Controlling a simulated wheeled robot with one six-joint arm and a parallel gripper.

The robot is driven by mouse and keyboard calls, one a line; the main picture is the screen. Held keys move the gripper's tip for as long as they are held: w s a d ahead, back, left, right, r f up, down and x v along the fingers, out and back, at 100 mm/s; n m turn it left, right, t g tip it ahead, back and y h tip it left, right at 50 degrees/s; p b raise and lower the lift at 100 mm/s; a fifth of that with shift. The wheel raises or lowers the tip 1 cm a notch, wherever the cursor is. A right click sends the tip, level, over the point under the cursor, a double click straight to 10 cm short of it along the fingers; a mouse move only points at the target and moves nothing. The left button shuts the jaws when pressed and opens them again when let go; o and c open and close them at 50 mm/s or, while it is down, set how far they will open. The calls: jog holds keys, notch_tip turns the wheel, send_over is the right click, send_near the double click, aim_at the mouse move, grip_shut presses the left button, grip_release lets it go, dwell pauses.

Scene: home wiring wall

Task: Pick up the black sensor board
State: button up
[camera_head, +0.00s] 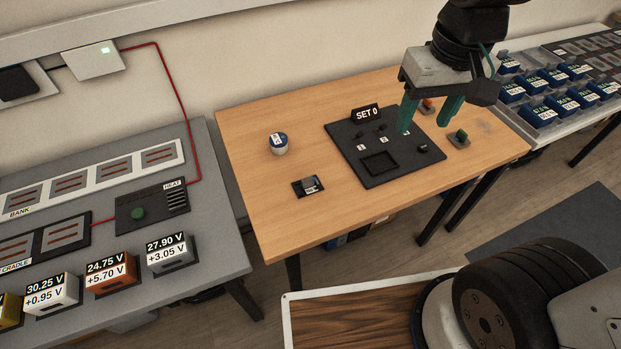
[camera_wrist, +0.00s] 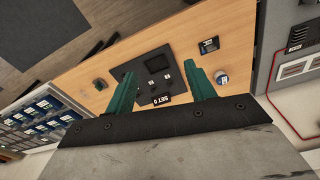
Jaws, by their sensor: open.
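A small black board (camera_head: 308,186) with a grey and blue-white part on it lies flat on the wooden table, left of the black panel (camera_head: 398,172). It also shows in the wrist view (camera_wrist: 209,45). It may be the sensor board, but the pictures do not make this certain. The panel has a square recess, small knobs and a "SET 0" sign (camera_head: 367,113). My gripper (camera_head: 424,128) is open and empty, its green fingers pointing down above the panel's right part. In the wrist view my gripper (camera_wrist: 160,68) shows the panel between its fingers and the small board beyond them.
A white round jar (camera_head: 279,144) stands behind the small board. A green button block (camera_head: 460,138) and an orange one (camera_head: 427,106) sit right of the panel. The grey bench (camera_head: 215,215) with labelled modules is at left, blue boxes (camera_head: 540,113) at right. Bare wood surrounds the small board.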

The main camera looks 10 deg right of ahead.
jog(key=w+a+f, duration=0.5)
jog(key=w, duration=0.1)
jog(key=n+g, duration=0.1)
jog(key=n, duration=0.1)
send_over(307, 180)
jog(key=f, duration=1.4)
jog(key=shift+w+d+f, duration=0.1)
jog(key=shift+w, duration=0.1)
notch_tip(307, 180, down, 6)
jog(key=shift+s+f, duration=0.15)
jog(key=shift+f, duration=0.6)
jog(key=c, duration=1.1)
